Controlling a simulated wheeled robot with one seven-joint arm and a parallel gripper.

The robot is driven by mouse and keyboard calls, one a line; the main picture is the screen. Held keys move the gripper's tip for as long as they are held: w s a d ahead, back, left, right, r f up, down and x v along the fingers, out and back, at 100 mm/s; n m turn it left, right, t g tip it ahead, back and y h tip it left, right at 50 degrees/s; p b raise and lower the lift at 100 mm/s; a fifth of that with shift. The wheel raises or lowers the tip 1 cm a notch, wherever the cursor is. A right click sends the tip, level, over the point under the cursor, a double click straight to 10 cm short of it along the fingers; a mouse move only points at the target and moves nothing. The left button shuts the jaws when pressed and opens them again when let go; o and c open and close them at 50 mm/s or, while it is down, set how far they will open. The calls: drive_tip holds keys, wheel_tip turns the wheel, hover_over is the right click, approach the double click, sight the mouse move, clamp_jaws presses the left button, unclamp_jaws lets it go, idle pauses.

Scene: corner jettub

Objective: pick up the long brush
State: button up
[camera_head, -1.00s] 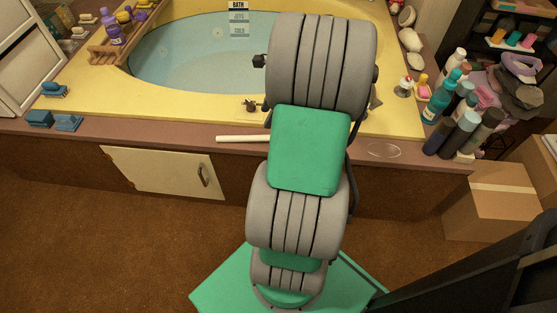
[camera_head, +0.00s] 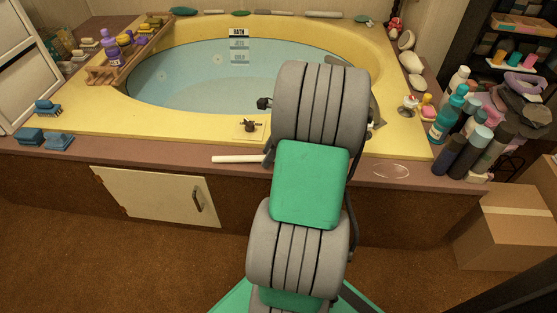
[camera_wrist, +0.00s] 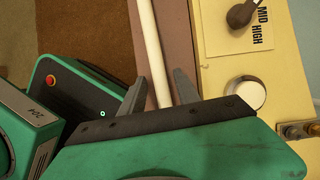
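A long pale handle (camera_head: 237,159), which looks like the long brush, lies on the brown ledge in front of the yellow tub. Its right part is hidden behind my arm in the head view. In the wrist view the pale handle (camera_wrist: 152,45) runs from the top edge down between my two dark fingers; no bristles show. My gripper (camera_wrist: 159,76) is open, with a finger on each side of the handle and gaps visible. I cannot tell how high the fingertips are above the ledge. My gripper is hidden behind my arm in the head view.
Several bottles (camera_head: 462,125) crowd the ledge's right end. Blue brushes or blocks (camera_head: 45,138) sit at the left end. A control knob (camera_wrist: 245,92) and a metal fitting (camera_wrist: 297,130) are right of my fingers. Cardboard boxes (camera_head: 510,225) stand on the floor at right.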

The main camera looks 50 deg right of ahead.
clamp_jaws()
idle(0.4)
drive_tip(key=shift+r, duration=0.1)
wheel_tip(320, 180, up, 18)
drive_tip(key=p, duration=1)
drive_tip(key=shift+c, duration=2)
unclamp_jaws()
clamp_jaws()
